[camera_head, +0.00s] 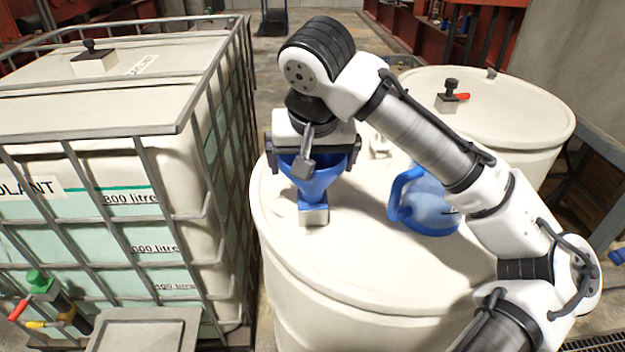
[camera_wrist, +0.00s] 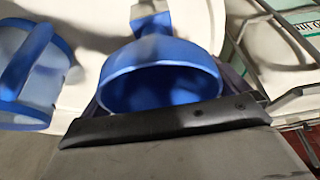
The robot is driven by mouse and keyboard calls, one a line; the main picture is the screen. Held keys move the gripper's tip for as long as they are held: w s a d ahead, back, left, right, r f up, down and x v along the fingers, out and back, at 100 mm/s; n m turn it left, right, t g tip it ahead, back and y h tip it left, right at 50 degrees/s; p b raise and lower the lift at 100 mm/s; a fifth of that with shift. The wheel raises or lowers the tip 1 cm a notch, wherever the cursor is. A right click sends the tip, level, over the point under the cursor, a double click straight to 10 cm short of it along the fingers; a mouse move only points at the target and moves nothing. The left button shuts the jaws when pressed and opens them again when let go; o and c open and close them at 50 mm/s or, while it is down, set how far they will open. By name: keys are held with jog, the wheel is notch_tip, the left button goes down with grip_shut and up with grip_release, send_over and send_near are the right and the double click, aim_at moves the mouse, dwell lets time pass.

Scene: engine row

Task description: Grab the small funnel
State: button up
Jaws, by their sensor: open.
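The small funnel (camera_head: 318,182) is blue and stands upright, wide mouth up, its narrow end at a small metal block on the white drum's top (camera_head: 350,255). It also shows in the wrist view (camera_wrist: 160,75), mouth toward the camera. My gripper (camera_head: 314,158) is open and lies over the funnel's mouth, with a finger at each side of the rim. I cannot tell whether the fingers touch the funnel.
A blue jug (camera_head: 425,205) stands on the same drum, right of the funnel, under my arm; it also shows in the wrist view (camera_wrist: 35,75). A caged white tank (camera_head: 130,180) stands close on the left. Another white drum (camera_head: 520,115) is behind on the right.

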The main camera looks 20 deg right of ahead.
jog(key=c, duration=0.9)
jog(key=shift+o, duration=0.2)
jog(key=shift+r, duration=0.1)
